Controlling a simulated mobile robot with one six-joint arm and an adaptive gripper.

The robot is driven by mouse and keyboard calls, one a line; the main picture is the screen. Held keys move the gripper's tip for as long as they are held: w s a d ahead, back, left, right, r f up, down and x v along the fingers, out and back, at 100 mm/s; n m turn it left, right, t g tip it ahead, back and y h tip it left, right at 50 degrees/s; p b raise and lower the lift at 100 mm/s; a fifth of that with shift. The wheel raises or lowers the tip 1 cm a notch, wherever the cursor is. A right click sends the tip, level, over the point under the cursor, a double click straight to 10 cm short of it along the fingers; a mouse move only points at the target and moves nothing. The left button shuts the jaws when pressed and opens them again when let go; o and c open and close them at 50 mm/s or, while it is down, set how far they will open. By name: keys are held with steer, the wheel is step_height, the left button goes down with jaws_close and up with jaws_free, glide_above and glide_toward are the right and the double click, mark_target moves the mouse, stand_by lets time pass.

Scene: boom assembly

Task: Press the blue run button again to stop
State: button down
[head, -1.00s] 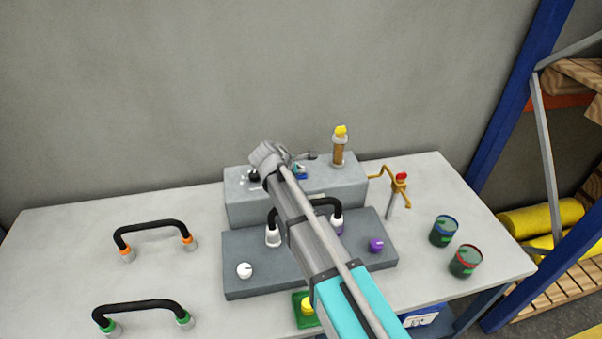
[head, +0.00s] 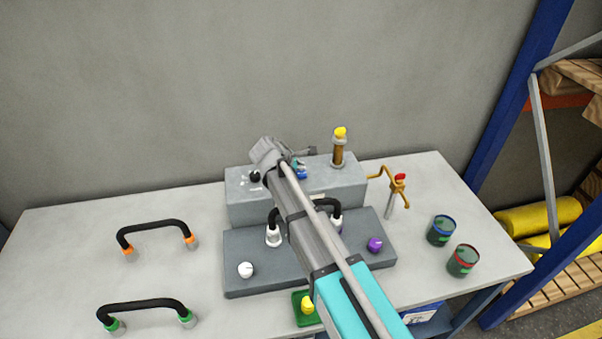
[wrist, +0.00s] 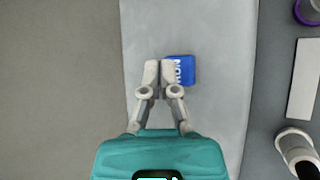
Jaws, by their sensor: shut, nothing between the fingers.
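The blue run button (head: 301,174) is on top of the grey control box at the back of the bench, partly hidden by my arm. In the wrist view the blue button (wrist: 184,70) shows its white lettering, with its left edge covered by a finger. My gripper (wrist: 158,64) is shut and empty, its fingertips over the button's left edge. In the head view my gripper (head: 308,151) shows above the box near the button. I cannot tell whether the fingertips touch the button.
The grey box (head: 270,211) also carries a black knob (head: 254,176) and an amber column with a yellow top (head: 339,150). In front lies a dark panel (head: 262,287) with a black-hosed loop and knobs.

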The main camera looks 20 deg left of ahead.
mark_target(301, 173)
steer(key=shift+r+p, duration=2.35)
steer(key=shift+r, duration=0.15)
steer(key=shift+d, duration=0.1)
steer(key=d+f+m+g+b, duration=0.1)
steer(key=d+f+m, duration=0.15)
steer(key=d, duration=0.55)
steer(key=d+f+m+g, duration=0.15)
steer(key=d+m, duration=0.25)
steer(key=d, duration=0.4)
steer(key=s+d+f+m+g+y, duration=0.1)
steer(key=s+d+m+g, duration=0.1)
steer(key=s+d+m, duration=0.3)
steer(key=s+d+f+m+g+y+b, duration=0.1)
steer(key=s+d+m, duration=0.4)
steer(key=d, duration=0.8)
steer(key=s+d+f+m+g+y+b, duration=0.1)
steer(key=s+d+f+m+g, duration=0.1)
steer(key=s+d+m, duration=0.4)
steer(key=d+g, duration=0.1)
steer(key=d, duration=0.2)
steer(key=shift+s+d+f+y, duration=0.25)
steer(key=shift+s+f+y, duration=0.05)
steer(key=shift+f, duration=0.05)
